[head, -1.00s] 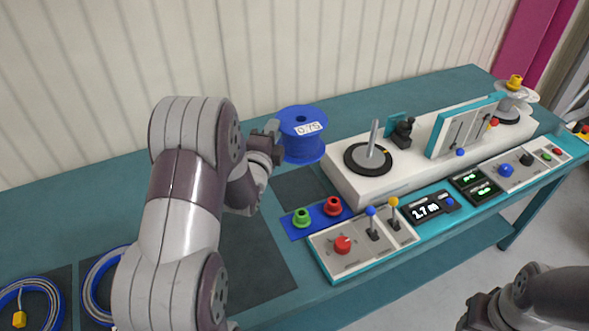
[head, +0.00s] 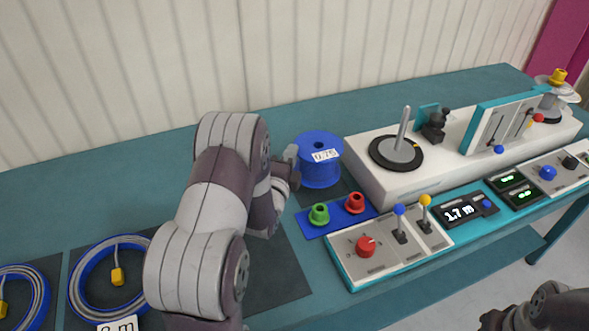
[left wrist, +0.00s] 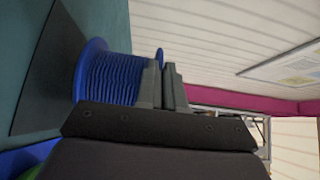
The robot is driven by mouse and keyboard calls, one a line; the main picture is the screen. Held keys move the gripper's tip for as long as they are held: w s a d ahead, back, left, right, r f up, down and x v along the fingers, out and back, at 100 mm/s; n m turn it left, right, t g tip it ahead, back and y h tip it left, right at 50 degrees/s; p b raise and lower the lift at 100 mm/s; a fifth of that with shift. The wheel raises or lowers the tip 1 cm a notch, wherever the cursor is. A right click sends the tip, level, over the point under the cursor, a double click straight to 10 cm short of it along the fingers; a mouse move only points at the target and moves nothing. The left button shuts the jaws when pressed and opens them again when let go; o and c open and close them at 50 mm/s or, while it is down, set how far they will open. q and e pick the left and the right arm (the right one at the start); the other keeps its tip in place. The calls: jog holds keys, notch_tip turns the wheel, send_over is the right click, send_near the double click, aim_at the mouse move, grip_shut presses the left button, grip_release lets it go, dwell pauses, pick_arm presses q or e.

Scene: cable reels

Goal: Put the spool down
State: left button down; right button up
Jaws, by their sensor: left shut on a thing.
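In the left wrist view the spool (left wrist: 108,75) shows blue windings, and the fingers of my left gripper (left wrist: 163,84) close over the flange's edge. Its lower flange looks at or very close to the dark mat (left wrist: 52,68); exact contact is hard to tell. My right gripper (head: 492,318) is partly in view at the bottom right.
The white machine (head: 370,180) with an upright spindle (head: 403,128) is right of the spool. A blue plate with a green knob (head: 318,214) and a red knob (head: 355,202) lies in front. Coiled cables (head: 80,295) lie at the left. The table behind is clear.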

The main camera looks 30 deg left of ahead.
pick_arm(q)
jog(key=shift+f, duration=1.7)
jog(key=c, duration=1.3)
grip_release()
jog(key=shift+f, duration=0.1)
jog(key=shift+o, duration=0.2)
